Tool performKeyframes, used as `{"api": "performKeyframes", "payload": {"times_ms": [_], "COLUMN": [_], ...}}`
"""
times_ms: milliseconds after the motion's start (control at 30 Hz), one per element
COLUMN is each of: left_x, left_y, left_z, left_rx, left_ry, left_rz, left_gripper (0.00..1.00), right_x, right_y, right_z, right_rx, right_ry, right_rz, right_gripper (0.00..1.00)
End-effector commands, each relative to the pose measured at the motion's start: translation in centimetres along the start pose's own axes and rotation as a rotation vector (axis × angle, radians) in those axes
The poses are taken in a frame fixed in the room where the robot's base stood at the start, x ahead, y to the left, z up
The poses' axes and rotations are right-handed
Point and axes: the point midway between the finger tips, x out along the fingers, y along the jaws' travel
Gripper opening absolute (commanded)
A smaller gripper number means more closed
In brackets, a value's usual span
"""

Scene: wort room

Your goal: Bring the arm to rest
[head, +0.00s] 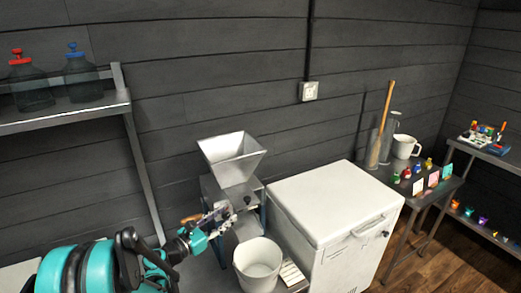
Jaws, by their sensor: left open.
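My left arm comes in from the lower left, teal and black. Its gripper (222,219) is open, in front of the grain mill (233,160) with its metal hopper, close to the mill's body. A brown wooden handle (191,218) shows beside the gripper. I cannot tell whether the gripper touches the mill or the handle. My right gripper is not in view.
A white bucket (258,270) stands just below and right of the gripper. A white chest (336,205) is right of the mill. A shelf (70,112) with two bottles is at the upper left. A table (432,190) with a mug and small colored items stands farther right.

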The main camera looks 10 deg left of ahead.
Motion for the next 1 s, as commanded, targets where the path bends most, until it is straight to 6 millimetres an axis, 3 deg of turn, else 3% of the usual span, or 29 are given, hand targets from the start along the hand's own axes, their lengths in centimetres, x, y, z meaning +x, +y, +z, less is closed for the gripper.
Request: {"api": "performKeyframes", "payload": {"times_ms": [167,367,500,700,900,1000], "left_x": [0.0,-2.8,-6.6,-13.6,-19.8,-21.6], "left_y": [-3.7,-9.9,-13.4,-16.8,-17.7,-17.7], "left_z": [0.8,0.9,0.4,-0.8,-1.9,-2.2], "left_rx": [0.276,0.843,1.249,1.815,2.252,2.376], "left_ry": [0.134,0.364,0.496,0.633,0.702,0.715], "left_rz": [-0.059,-0.236,-0.411,-0.732,-1.062,-1.176], "left_gripper": [0.43,0.43,0.43,0.43,0.43,0.43], "right_x": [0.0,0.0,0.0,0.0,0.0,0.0], "right_y": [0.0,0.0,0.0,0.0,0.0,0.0], "right_z": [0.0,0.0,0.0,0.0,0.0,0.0], "right_rx": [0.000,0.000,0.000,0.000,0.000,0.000], "right_ry": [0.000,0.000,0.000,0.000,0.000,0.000], "right_rz": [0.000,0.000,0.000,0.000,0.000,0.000], "right_gripper": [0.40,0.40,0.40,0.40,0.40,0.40]}}
